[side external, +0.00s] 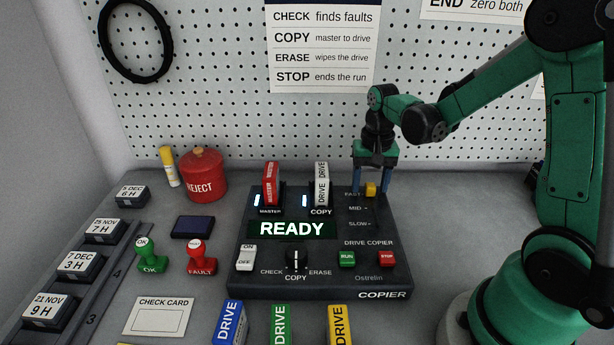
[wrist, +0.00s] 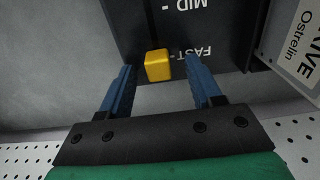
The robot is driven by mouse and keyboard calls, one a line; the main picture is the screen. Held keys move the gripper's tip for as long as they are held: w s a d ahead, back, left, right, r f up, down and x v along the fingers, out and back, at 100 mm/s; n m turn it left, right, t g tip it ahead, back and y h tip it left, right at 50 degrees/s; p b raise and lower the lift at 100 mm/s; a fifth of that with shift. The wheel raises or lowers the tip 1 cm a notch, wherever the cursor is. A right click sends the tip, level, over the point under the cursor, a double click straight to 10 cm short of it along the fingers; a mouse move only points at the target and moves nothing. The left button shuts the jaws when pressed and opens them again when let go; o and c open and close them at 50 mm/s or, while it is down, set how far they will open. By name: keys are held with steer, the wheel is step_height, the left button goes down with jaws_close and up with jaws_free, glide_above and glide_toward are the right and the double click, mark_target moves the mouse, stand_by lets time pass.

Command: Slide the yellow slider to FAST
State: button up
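The yellow slider (side external: 370,189) is at the far end of its track on the dark copier box (side external: 320,281), level with the FAST label. In the wrist view the yellow slider (wrist: 158,66) lies beside the FAST print, with MID farther along the track. My gripper (side external: 371,190) is over the far right part of the copier. In the wrist view its blue fingers (wrist: 163,72) are open, one on each side of the slider, with a gap to each.
A white drive (side external: 321,184) and a red master (side external: 271,184) stand in slots left of the slider. The screen (side external: 291,229) reads READY. Green RUN (side external: 347,259) and red STOP (side external: 387,259) buttons lie nearer the front. The pegboard wall (side external: 230,90) rises behind.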

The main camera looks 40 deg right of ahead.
mark_target(370, 184)
steer(key=shift+r, duration=2.85)
steer(key=s+a+r+n+t, duration=0.2)
steer(key=a+n+t, duration=0.1)
steer(key=a, duration=0.3)
steer(key=s+a+r+n+t, duration=0.1)
steer(key=a+n+t, duration=0.3)
steer(key=a+n, duration=0.1)
steer(key=shift+s+a+r+n, duration=0.35)
steer(key=shift+r+n, duration=0.05)
steer(key=shift+n, duration=0.1)
